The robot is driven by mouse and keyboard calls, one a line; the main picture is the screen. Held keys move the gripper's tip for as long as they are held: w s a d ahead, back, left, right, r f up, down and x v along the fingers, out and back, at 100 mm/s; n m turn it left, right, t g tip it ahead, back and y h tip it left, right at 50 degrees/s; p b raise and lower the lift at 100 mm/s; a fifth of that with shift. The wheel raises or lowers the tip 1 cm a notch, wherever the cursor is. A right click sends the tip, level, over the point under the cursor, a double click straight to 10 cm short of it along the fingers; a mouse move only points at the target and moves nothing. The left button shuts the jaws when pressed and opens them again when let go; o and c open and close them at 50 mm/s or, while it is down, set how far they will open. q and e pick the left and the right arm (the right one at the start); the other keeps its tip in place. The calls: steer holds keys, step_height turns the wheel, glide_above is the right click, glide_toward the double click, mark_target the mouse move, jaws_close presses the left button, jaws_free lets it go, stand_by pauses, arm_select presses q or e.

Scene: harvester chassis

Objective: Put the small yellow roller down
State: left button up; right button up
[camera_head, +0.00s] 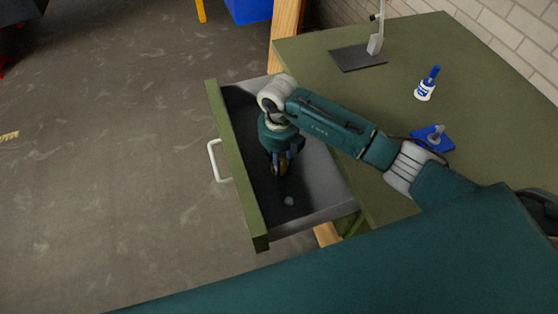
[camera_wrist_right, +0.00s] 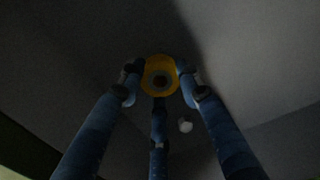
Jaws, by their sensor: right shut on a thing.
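The small yellow roller (camera_wrist_right: 160,64) shows end-on in the right wrist view, with a dark hole in its middle. My right gripper (camera_wrist_right: 159,78) is shut on it, its blue fingers around the roller's sides. In the head view the gripper (camera_head: 281,166) points down inside the open drawer (camera_head: 231,168), and only a bit of the roller (camera_head: 282,169) shows between the fingers. I cannot tell whether the roller touches the drawer floor. My left gripper is not in view.
A small grey round piece (camera_head: 289,201) lies on the drawer floor near the gripper; it also shows in the right wrist view (camera_wrist_right: 185,124). The green workbench (camera_head: 400,90) bears a blue-and-white bottle (camera_head: 427,84) and a blue block (camera_head: 432,138). The drawer front has a white handle (camera_head: 216,161).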

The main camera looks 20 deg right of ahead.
steer(key=shift+f, duration=0.1)
steer(key=o, duration=1.2)
steer(key=shift+r, duration=0.25)
steer(key=shift+w+r, duration=0.1)
steer(key=shift+r, duration=0.25)
step_height(320, 180, up, 11)
steer(key=shift+r+b, duration=0.1)
steer(key=shift+b, duration=0.95)
